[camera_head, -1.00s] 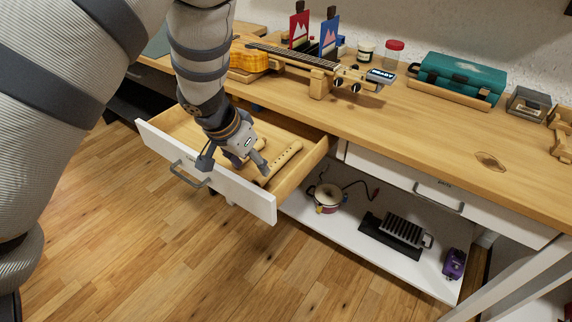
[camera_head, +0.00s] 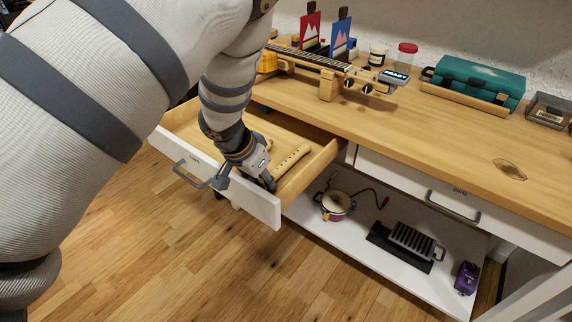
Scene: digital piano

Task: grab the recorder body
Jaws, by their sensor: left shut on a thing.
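The recorder body (camera_head: 291,160) is a pale wooden tube with finger holes. It lies slanted in the open drawer (camera_head: 264,203), in the part towards the right wall. My left gripper (camera_head: 266,181) reaches down into the drawer just behind its white front and is shut on the near end of the recorder body. The gripper covers that end, so the exact contact is hidden. A smaller pale wooden piece (camera_head: 268,143) shows only in part behind the gripper. My right gripper is not in view.
The drawer's front with its handle (camera_head: 190,176) and right wall stand close to my gripper. The workbench top (camera_head: 420,125) overhangs behind, with a guitar (camera_head: 325,66) and a teal case (camera_head: 478,78). A lower shelf holds a small pot (camera_head: 335,205). The floor in front is clear.

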